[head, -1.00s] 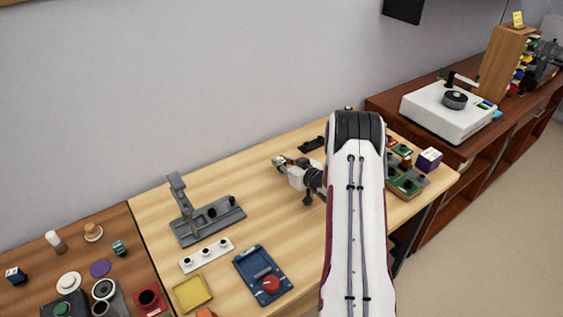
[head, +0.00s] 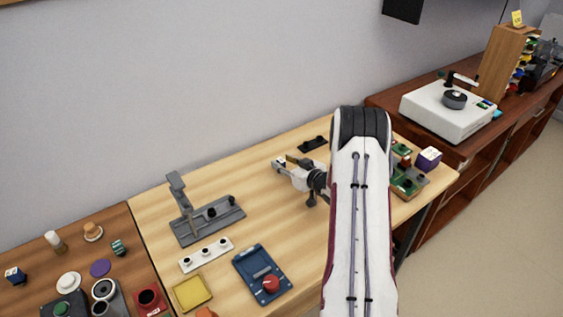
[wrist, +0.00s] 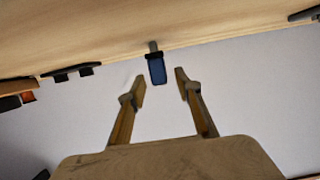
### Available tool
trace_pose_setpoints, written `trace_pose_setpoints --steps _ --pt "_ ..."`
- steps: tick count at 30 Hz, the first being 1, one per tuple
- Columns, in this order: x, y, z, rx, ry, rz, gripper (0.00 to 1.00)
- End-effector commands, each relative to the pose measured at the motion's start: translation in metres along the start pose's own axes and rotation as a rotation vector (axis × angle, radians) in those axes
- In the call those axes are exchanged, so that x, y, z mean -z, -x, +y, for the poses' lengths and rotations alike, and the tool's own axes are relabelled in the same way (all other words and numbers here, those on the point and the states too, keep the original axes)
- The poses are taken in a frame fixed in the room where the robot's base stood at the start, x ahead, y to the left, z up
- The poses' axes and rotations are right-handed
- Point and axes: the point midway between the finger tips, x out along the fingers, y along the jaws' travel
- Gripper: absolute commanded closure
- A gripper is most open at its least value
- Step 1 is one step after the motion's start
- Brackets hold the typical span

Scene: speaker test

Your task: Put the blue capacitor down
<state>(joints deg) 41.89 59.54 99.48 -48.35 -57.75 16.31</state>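The blue capacitor (wrist: 157,70) shows in the wrist view, with a dark band and a grey stub on its table-side end. It lies between and slightly beyond the fingertips of my gripper (wrist: 160,76). The fingers are spread, with a visible gap on each side of the capacitor. In the head view my gripper (head: 282,163) is over the back middle of the wooden table (head: 270,205). The capacitor is too small to make out there. I cannot tell whether it touches the table.
A small black holder (head: 312,144) lies behind my gripper. A grey stand (head: 208,219), a white strip with several black knobs (head: 206,255) and a blue tray (head: 262,274) are to the left. Green boards (head: 407,181) are to the right. Bare table lies around my gripper.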

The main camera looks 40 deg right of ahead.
Motion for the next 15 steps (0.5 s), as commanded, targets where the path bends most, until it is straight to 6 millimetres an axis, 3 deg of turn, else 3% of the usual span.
trace_pose_setpoints --steps 15 --pt "0.0 0.066 0.001 -0.003 -0.001 0.0 0.66"
